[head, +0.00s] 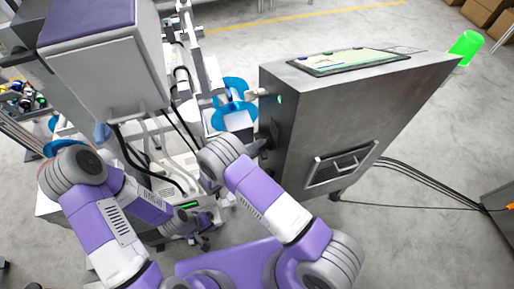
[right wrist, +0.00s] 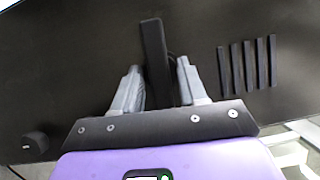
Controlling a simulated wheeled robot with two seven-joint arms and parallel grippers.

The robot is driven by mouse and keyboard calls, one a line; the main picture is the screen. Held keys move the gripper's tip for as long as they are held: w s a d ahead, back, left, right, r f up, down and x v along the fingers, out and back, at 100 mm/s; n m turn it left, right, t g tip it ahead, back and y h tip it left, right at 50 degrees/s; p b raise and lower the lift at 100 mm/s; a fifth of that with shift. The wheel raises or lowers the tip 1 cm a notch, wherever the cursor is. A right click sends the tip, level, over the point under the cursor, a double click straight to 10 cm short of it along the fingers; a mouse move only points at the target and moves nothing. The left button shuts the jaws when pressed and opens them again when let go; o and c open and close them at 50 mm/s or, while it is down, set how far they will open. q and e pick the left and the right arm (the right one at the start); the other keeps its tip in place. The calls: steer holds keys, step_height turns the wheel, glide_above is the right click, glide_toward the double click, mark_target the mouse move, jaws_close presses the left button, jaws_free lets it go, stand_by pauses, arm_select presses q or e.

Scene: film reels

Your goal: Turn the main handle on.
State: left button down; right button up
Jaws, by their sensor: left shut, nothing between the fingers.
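The main handle looks to be the black upright bar (right wrist: 153,50) on a dark panel in the right wrist view. My right gripper (right wrist: 158,70) is open, with one grey finger on each side of the bar and gaps visible. Whether the fingers touch it deeper down I cannot tell. In the head view my right gripper (head: 263,148) is at the left side of the grey metal cabinet (head: 310,115), and the handle is hard to make out there. My left gripper (head: 217,217) is low beside the white machine, small and partly hidden, away from the cabinet.
Vent slots (right wrist: 247,64) and a round black knob (right wrist: 36,142) flank the bar. A white machine with blue reels (head: 234,88) stands left. Cables (head: 420,178) run along the right floor.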

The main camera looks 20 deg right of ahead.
steer(key=shift+c, duration=1.3)
steer(key=shift+n+p, duration=0.4)
steer(key=shift+n, duration=0.1)
steer(key=o, duration=0.7)
steer(key=shift+a, duration=0.15)
steer(key=p+v, duration=0.1)
steer(key=v, duration=0.6)
steer(key=shift+s+r, duration=0.15)
steer(key=shift+s, duration=0.05)
